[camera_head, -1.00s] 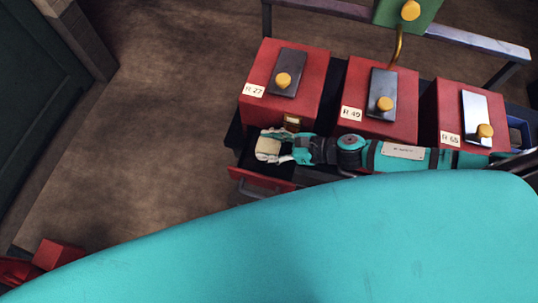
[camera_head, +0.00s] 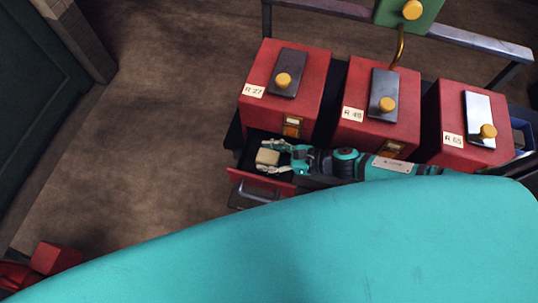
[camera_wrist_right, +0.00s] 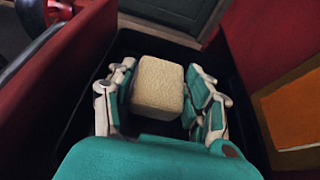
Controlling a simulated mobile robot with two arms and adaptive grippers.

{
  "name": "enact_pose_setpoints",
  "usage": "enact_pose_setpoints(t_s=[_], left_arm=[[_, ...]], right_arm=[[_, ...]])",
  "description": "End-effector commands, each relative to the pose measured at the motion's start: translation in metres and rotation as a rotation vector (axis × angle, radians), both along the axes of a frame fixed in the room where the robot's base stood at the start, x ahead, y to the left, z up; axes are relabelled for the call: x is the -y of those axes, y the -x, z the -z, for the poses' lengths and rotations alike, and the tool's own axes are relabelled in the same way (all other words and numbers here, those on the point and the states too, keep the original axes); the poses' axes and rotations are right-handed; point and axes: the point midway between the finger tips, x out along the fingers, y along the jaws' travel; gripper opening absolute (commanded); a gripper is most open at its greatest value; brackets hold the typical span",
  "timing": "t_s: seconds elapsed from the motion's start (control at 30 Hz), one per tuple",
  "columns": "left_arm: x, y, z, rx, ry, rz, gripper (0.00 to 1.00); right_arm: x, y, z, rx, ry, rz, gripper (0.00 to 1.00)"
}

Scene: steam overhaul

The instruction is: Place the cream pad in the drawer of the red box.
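The cream pad (camera_head: 267,157) is a small pale block inside the dark open drawer (camera_head: 262,181) of the red box labelled R 27 (camera_head: 310,80). In the right wrist view the pad (camera_wrist_right: 158,88) sits between the spread fingers of my right gripper (camera_wrist_right: 160,97), with dark gaps beside it. In the head view my right gripper (camera_head: 276,157) reaches into the drawer from the right, its fingers on either side of the pad. It looks open. Whether the pad rests fully on the drawer floor is hard to tell. My left gripper is not in view.
Two more red boxes, R 49 (camera_head: 375,125) and R 65 (camera_head: 468,132), stand to the right, each with a yellow knob on top. A metal rail (camera_head: 470,38) runs behind.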

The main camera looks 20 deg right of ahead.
Motion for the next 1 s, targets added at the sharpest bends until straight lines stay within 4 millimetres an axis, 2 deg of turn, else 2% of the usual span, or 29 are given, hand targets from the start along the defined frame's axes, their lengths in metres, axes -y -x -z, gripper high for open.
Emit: enact_pose_setpoints(t_s=[0.03,0.1,0.37,0.5,0.57,0.8,1.0], left_arm=[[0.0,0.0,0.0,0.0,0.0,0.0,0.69],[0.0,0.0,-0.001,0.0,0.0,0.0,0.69],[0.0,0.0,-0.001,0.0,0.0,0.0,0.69],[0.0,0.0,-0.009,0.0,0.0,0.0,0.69],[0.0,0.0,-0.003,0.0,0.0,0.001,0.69],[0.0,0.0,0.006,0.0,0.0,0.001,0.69],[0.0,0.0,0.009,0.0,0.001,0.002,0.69]], right_arm=[[0.0,0.0,0.0,0.0,0.0,0.0,0.61],[0.0,0.0,0.0,0.0,0.0,0.0,0.7],[0.0,0.0,-0.001,0.0,0.0,0.0,0.7],[0.001,0.001,-0.009,-0.001,0.001,0.0,0.7],[0.01,0.006,-0.007,-0.003,0.003,0.001,0.7],[0.05,0.035,-0.027,-0.004,0.005,-0.001,0.7],[0.075,0.052,-0.041,-0.005,0.002,0.0,0.7]])
